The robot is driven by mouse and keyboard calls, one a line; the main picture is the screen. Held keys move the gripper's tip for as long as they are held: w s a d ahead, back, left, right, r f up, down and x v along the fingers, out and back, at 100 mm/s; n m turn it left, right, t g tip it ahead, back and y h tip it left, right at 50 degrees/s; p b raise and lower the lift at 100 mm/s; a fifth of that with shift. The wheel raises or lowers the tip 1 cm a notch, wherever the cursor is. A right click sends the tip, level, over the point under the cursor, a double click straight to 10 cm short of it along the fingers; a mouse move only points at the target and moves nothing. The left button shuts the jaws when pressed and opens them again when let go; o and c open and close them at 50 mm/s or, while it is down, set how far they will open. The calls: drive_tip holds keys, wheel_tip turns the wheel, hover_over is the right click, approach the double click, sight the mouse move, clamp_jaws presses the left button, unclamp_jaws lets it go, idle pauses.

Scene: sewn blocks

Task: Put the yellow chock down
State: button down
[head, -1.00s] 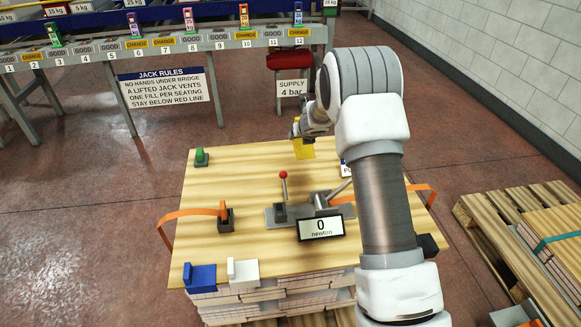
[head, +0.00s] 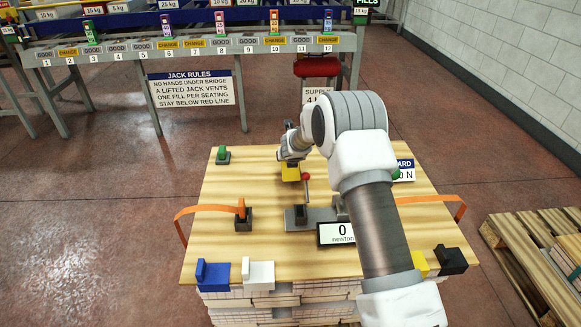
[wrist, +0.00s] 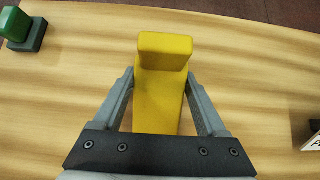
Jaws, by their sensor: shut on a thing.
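A yellow chock (head: 291,173) is in my gripper (head: 290,160) over the back middle of the wooden board, left of the red-knobbed lever. In the wrist view the yellow chock (wrist: 160,95) sits between the two grey fingers of my gripper (wrist: 161,88), which are shut on its sides. Its raised end block points away from the palm. I cannot tell whether its underside touches the board (head: 240,185).
Blue (head: 211,276), white (head: 258,273) and black (head: 451,260) chocks line the front edge, with another yellow piece (head: 420,264) partly hidden by my arm. A lever device (head: 305,177) and newton display (head: 338,233) occupy the middle.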

drive_tip(key=shift+f+b, duration=0.4)
drive_tip(key=shift+f, duration=0.55)
drive_tip(key=shift+f, duration=0.15)
drive_tip(key=shift+c, duration=1.8)
unclamp_jaws()
drive_tip(key=shift+f, duration=0.1)
drive_tip(key=o, duration=0.4)
drive_tip(key=shift+c, duration=0.2)
